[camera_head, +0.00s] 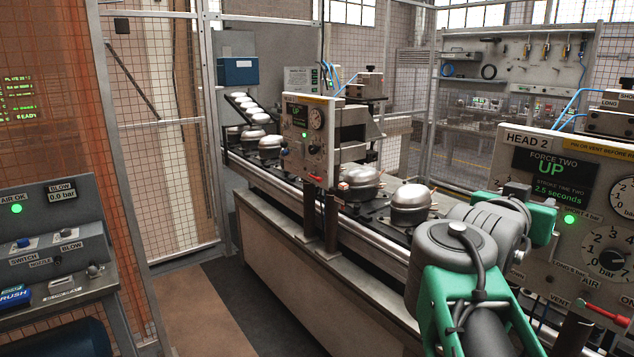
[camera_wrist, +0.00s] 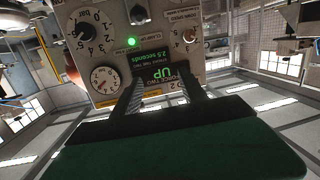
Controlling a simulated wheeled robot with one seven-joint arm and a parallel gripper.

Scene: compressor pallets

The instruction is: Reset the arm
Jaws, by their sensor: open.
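My arm reaches up from the lower right of the head view, in front of the HEAD 2 panel (camera_head: 540,150). The fingers of my gripper cannot be made out there. In the wrist view my gripper (camera_wrist: 162,82) shows two dark fingers set apart, with nothing between them. Beyond them the HEAD 2 panel appears upside down (camera_wrist: 108,52), with its green "UP" screen behind the fingers. I cannot tell how far the fingertips are from the panel.
A conveyor line (camera_head: 340,225) carries several silver-domed compressors (camera_head: 410,198) past a first press panel (camera_head: 300,140), also showing "UP". A control box (camera_head: 55,245) with "AIR OK" and a blue brush (camera_head: 15,296) stands at left. Mesh fencing (camera_head: 165,150) rises behind; the floor between is clear.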

